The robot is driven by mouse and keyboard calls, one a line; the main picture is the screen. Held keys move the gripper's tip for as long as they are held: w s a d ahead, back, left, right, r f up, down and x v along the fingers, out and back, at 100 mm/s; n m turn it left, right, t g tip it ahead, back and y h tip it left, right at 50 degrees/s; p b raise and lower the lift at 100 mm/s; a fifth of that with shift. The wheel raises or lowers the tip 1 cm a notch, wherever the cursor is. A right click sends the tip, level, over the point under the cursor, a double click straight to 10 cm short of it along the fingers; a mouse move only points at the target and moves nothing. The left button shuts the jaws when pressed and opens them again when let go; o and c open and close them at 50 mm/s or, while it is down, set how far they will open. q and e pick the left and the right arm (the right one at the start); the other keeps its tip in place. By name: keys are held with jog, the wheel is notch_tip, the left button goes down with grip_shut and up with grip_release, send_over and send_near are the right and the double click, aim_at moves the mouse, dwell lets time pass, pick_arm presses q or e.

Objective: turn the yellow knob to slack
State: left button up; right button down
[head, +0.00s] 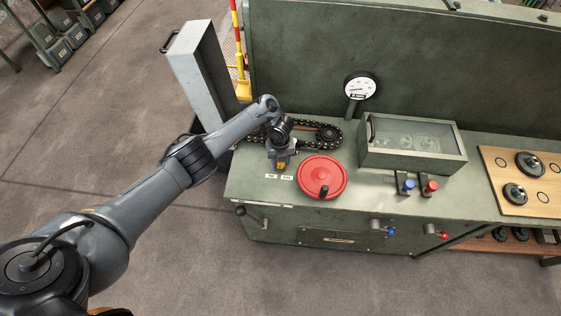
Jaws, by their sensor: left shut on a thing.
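The yellow knob (281,164) shows as a small yellow patch on the left part of the green bench top, mostly hidden under my left gripper. My left gripper (281,158) points down at it from above and is shut on it. Two small white labels (279,177) lie on the bench just in front of the knob; their words are too small to read. A black chain (306,126) runs around a sprocket behind the gripper. My right gripper is not in view.
A red handwheel (322,176) stands close to the right of the gripper. A dial gauge (360,87) rises behind it. A glass-lidded box (412,145), blue and red knobs and a wooden board (533,192) stand further right. A tall grey cabinet (200,75) is at the left.

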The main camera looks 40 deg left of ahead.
pick_arm(q)
jog(key=shift+r+m, duration=0.1)
jog(key=shift+m, duration=0.4)
jog(key=o, duration=1.1)
jog(key=shift+c, duration=0.2)
notch_tip(320, 180, up, 9)
jog(key=p, duration=0.4)
jog(key=shift+r+p, duration=0.85)
jog(key=shift+r, duration=0.05)
